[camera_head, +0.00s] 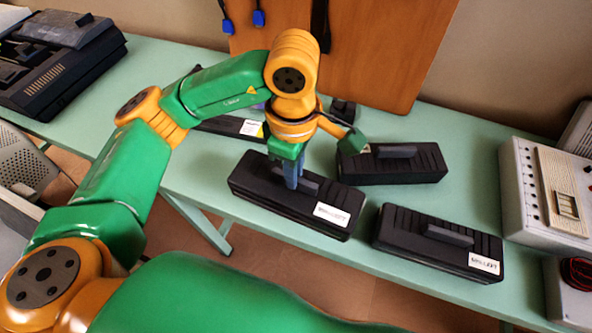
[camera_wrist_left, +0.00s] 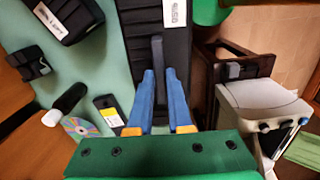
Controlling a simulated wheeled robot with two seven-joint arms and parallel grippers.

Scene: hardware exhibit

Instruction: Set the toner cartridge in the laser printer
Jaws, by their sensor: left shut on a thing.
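A long black ribbed toner cartridge (camera_head: 257,183) with a raised handle and a white label lies on the green table in the head view. My left gripper (camera_head: 291,176) comes down from above and is shut on its handle. In the left wrist view the blue fingers (camera_wrist_left: 160,82) stand on both sides of the handle (camera_wrist_left: 157,52), and the cartridge (camera_wrist_left: 128,35) runs up out of the picture. Its label text is too small to read. Two similar black cartridges, one behind (camera_head: 415,170) and one to the right (camera_head: 400,232), lie apart from it. I cannot make out which machine is the laser printer.
A dark keyed machine (camera_head: 58,65) stands at the back left. A beige device (camera_head: 528,190) stands at the right end of the table (camera_head: 465,150). A flat black item with a yellow-white label (camera_head: 228,126) lies behind the arm. A disc (camera_wrist_left: 80,127) lies in the wrist view.

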